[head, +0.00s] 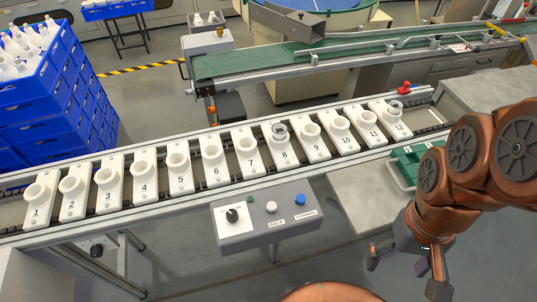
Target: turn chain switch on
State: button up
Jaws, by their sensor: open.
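A grey control box (262,224) is fixed at the front of the chain line. It carries a black rotary switch (232,215) at its left, with a pale mark on it; it appears to be the chain switch, but its label is too small to read. A white button (271,206) sits in the middle and a blue button (300,199) at the right. A small green lamp or button (250,199) is at the back edge. My gripper (405,276) is open and empty, pointing down at the lower right, well apart from the box.
A green tray (402,170) lies beside my arm. Blue crates (70,95) stand left. A green belt (300,62) runs behind. Floor before the box is mostly clear.

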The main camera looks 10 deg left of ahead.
aim_at(233, 216)
jog(key=u, duration=0.9)
jog(key=k, duration=0.25)
jog(key=u, duration=1.35)
